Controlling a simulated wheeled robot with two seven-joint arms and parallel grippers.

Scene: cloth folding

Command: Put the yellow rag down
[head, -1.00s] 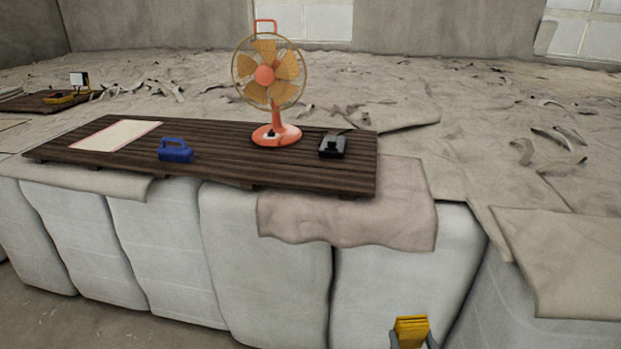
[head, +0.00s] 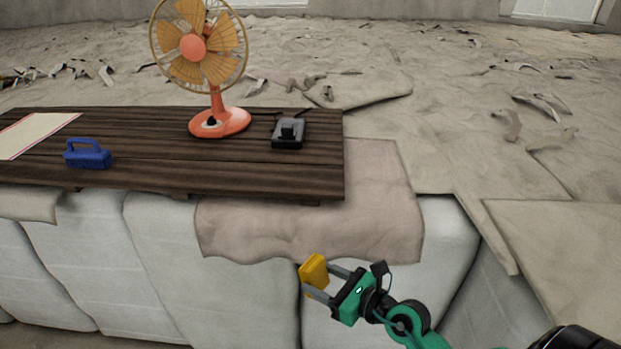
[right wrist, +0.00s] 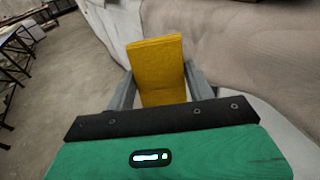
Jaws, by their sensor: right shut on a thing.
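The yellow rag (head: 315,271) is a small folded block held between the fingers of my right gripper (head: 322,281), in front of the pale wrapped bales. In the right wrist view the rag (right wrist: 158,68) stands out beyond the fingertips, with one grey finger of the right gripper (right wrist: 160,92) on each side. The gripper is shut on it. The rag is in the air, below the edge of the dark wooden pallet (head: 250,180). My left gripper is not in view.
A beige cloth (head: 330,235) hangs over the bales (head: 90,250). The pallet's front right part is bare.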

